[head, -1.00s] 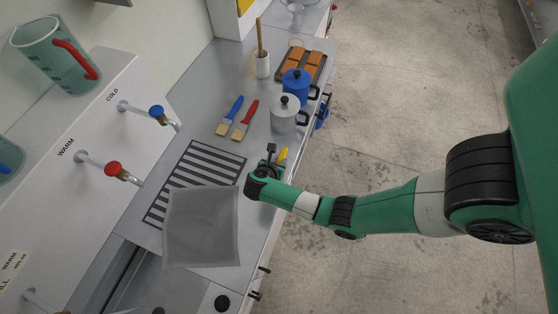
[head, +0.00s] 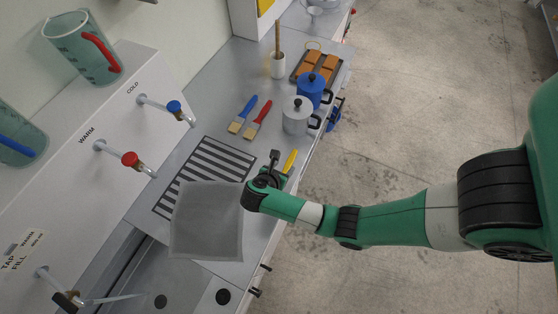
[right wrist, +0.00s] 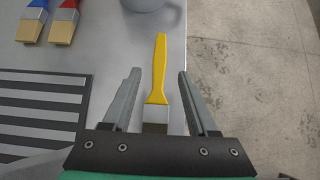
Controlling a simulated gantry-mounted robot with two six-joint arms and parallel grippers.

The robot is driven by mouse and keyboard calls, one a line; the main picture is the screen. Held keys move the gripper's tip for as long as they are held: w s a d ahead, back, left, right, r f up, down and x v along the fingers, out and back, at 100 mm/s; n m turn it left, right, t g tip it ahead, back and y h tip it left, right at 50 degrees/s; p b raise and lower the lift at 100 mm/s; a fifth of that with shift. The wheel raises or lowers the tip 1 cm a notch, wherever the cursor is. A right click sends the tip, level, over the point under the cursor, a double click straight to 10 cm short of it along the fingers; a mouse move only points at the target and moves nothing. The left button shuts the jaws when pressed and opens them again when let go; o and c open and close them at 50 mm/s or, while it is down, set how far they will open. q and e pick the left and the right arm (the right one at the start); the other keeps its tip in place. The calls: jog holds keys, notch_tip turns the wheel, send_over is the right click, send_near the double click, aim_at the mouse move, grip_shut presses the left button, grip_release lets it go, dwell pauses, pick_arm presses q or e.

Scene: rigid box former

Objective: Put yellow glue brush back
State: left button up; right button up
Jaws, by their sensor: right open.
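The yellow glue brush (right wrist: 159,72) lies on the grey counter near its right edge, its handle pointing away from my right gripper. My right gripper (right wrist: 156,75) is open, with one finger on each side of the brush and nothing held. I cannot tell how high the fingers are above the counter. In the head view the yellow handle (head: 290,161) shows just beyond my right gripper (head: 273,162). A blue brush (head: 243,115) and a red brush (head: 257,120) lie side by side farther up the counter. My left gripper is not in view.
A silver pot (head: 296,116) and a blue pot (head: 312,90) stand beyond the brush along the counter edge. A striped mat (head: 205,172) and a grey sheet (head: 207,222) lie left of my arm. Taps line the left panel.

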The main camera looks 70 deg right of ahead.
jog(key=v, duration=0.5)
jog(key=shift+a+r, duration=0.15)
